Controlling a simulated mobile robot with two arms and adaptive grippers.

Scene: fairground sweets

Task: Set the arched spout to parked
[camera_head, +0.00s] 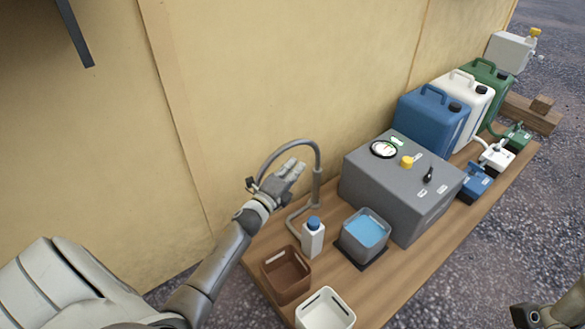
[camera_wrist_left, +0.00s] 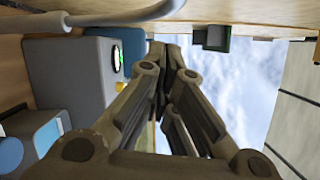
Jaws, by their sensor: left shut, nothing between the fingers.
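The arched spout (camera_head: 317,160) is a grey bent tube on an upright post near the wall. Its arch curves to the left and its dark end (camera_head: 250,184) hangs beside my left gripper. My left gripper (camera_head: 298,165) is shut and empty, in front of the arch; I cannot tell whether it touches the tube. In the left wrist view the tube (camera_wrist_left: 115,16) runs across the upper left, outside the shut fingers (camera_wrist_left: 170,52). Part of my right gripper (camera_head: 524,316) shows at the bottom right; its fingers are unclear.
A grey machine (camera_head: 385,188) with a gauge stands right of the spout. In front are a blue-filled bin (camera_head: 350,248), a white bottle with blue cap (camera_head: 313,238), a brown bin (camera_head: 287,285) and a white bin (camera_head: 323,318). Several canisters, including a blue one (camera_head: 425,125), stand behind.

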